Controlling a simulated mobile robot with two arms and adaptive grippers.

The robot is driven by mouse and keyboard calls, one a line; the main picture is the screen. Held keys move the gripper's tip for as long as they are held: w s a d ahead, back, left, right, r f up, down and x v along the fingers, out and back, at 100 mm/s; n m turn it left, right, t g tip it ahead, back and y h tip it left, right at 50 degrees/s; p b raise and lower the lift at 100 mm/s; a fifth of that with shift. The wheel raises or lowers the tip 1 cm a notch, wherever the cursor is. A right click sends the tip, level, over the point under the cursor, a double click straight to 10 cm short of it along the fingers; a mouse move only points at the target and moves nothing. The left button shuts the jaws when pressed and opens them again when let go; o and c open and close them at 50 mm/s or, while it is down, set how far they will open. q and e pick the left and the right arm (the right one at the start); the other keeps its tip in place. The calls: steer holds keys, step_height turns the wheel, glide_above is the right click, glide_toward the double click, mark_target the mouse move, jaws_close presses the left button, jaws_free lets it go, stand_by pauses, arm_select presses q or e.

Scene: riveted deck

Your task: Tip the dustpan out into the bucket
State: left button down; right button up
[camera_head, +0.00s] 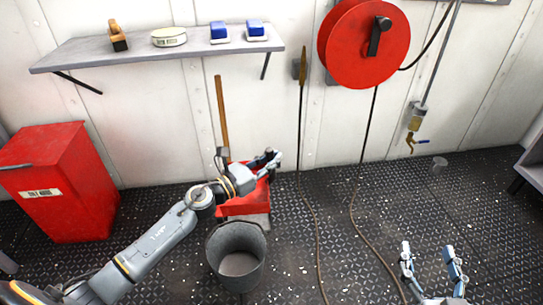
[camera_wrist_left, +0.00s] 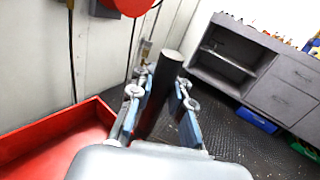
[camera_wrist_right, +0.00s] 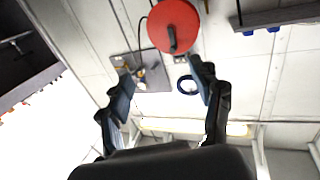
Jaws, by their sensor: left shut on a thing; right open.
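The red dustpan (camera_head: 234,208) is just behind the bucket in the head view, with a grey front lip towards it. It also shows at the lower left of the left wrist view (camera_wrist_left: 50,140). My left gripper (camera_head: 270,163) is shut on its dark handle (camera_wrist_left: 161,90), which stands between the fingers. The grey bucket (camera_head: 240,264) stands upright on the deck, and no debris is visible in it. Whether the dustpan touches the deck and what lies in it I cannot tell. My right gripper (camera_head: 431,258) is open and empty at the lower right.
A wooden pole (camera_head: 221,110) leans on the wall behind the dustpan. A red bin (camera_head: 62,190) stands at the left. A shelf (camera_head: 130,52) and a red reel (camera_head: 352,45) are on the wall. Cables trail over the deck; small white bits are scattered there.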

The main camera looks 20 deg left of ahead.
steer(key=s+d+f+g+h+p, duration=0.1)
steer(key=s+d+f+g, duration=0.1)
steer(key=f, duration=0.4)
steer(key=s+d+f+g+h+p, duration=0.1)
steer(key=s+f+g+p, duration=0.1)
steer(key=s+f+g, duration=0.3)
steer(key=shift+s+d+f+m+g, duration=0.3)
steer(key=shift+d+f+g, duration=0.15)
steer(key=shift+g, duration=0.35)
